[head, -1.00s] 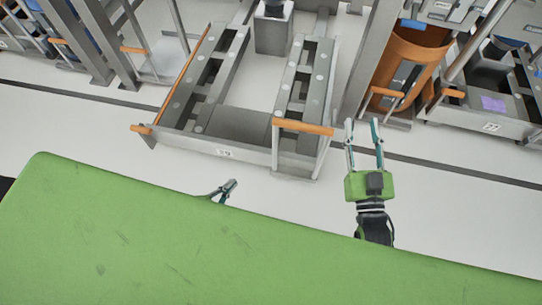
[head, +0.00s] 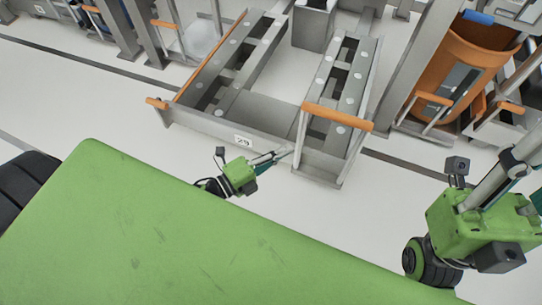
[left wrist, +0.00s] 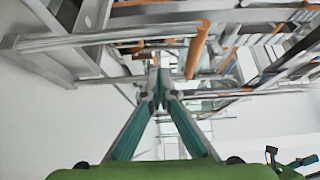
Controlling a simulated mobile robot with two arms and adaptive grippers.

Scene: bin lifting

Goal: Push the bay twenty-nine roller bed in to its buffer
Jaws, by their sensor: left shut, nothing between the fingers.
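The bay twenty-nine roller bed (head: 215,124) is a grey metal frame with two roller rails, orange handle bars and a "29" label (head: 243,141) on its front plate. My left gripper (head: 287,153) is shut and empty. Its tips are at the bed's front plate, right of the label; I cannot tell if they touch. In the left wrist view the teal fingers (left wrist: 158,92) meet at their tips before grey frame parts and an orange bar (left wrist: 197,50). My right gripper's green body (head: 470,222) is at the lower right; its fingertips are cut off or unclear.
A grey post (head: 315,26) stands between the rails at the back. An orange bin (head: 450,75) stands in the bay to the right, with grey uprights beside it. My green body covers the lower left. White floor lies before the bed.

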